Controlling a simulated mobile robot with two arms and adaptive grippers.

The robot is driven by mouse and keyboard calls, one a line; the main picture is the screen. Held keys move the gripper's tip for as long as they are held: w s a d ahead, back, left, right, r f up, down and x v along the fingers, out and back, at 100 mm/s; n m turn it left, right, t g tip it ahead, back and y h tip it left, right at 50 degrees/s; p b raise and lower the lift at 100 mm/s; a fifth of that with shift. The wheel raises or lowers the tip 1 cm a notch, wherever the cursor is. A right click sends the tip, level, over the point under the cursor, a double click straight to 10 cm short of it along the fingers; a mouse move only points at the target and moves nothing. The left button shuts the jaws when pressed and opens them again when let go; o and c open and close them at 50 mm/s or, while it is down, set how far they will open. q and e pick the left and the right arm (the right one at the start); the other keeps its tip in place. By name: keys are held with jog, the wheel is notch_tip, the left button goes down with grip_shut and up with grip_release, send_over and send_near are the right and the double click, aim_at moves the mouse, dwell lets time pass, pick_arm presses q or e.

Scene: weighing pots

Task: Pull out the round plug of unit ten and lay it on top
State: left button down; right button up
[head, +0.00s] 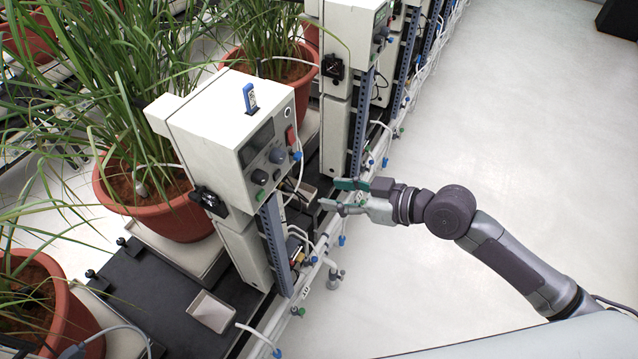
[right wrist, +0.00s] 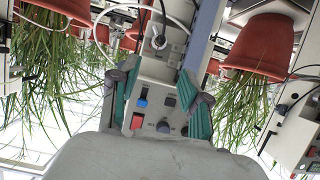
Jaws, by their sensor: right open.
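Unit ten appears to be the nearest white box (head: 205,140), with a small tag below it that seems to read 10. Its front panel (right wrist: 152,85) faces my right gripper in the right wrist view, carrying a red switch, a blue part and grey knobs. In the head view I cannot make the plug out clearly. My right gripper (head: 335,195) is open and empty in front of the unit; its green fingers (right wrist: 158,85) are spread in the wrist view. My left gripper is out of view.
Potted grasses (head: 165,205) stand behind. More white units (head: 350,40) line the row. White tubes and a rail (head: 320,255) run below. The floor at right is free.

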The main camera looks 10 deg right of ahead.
aim_at(286, 186)
jog(key=p+x, duration=0.3)
jog(key=x, duration=0.8)
jog(key=shift+w+a+f, duration=0.1)
jog(key=shift+w+a, duration=0.1)
jog(key=shift+a, duration=0.15)
jog(key=shift+w+a+f, duration=0.3)
jog(key=shift+a, duration=0.05)
grip_shut()
